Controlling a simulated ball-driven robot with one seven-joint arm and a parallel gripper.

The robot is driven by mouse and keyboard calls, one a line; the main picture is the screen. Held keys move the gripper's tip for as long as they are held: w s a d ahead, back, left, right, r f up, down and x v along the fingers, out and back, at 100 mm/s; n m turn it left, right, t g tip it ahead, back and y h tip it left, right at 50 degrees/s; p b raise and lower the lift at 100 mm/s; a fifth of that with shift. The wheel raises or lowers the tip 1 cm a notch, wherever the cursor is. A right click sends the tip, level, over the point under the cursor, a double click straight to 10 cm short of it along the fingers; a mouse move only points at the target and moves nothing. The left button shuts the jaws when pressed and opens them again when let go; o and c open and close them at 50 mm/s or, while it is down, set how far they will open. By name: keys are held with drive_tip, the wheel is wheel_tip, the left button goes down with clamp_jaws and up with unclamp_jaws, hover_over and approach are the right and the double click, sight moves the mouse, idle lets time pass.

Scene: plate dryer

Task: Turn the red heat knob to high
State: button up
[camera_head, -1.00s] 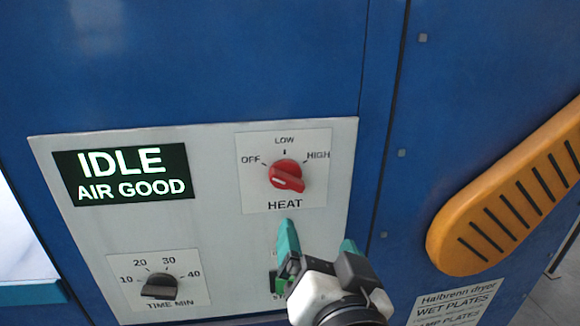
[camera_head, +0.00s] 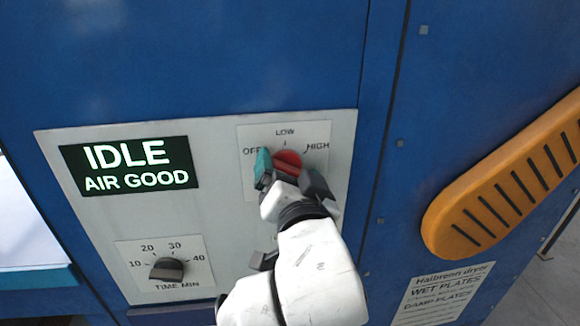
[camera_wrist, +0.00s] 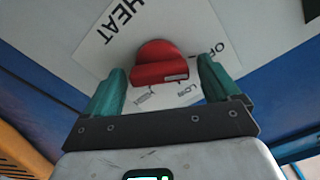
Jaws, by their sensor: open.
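The red heat knob (camera_head: 288,160) sits on a white label plate marked OFF, LOW and HIGH, in the upper right of the grey control panel. My gripper (camera_head: 288,173) is at the knob in the head view, and its fingers and wrist hide the knob's lower part. In the wrist view the red knob (camera_wrist: 158,60) lies between the two teal fingers of my open gripper (camera_wrist: 162,67). Gaps show on both sides, so the fingers are beside it, apart from it. A pale mark shows on its raised bar, but I cannot tell which setting it points to.
A screen (camera_head: 128,166) reads IDLE, AIR GOOD. A dark time knob (camera_head: 167,270) is at the panel's lower left. A large orange slotted part (camera_head: 500,185) stands out at the right, above a white notice (camera_head: 442,293). The blue front above the panel is clear.

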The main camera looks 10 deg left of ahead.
drive_tip(key=shift+w, duration=0.1)
drive_tip(key=shift+c, duration=0.3)
drive_tip(key=c, duration=0.9)
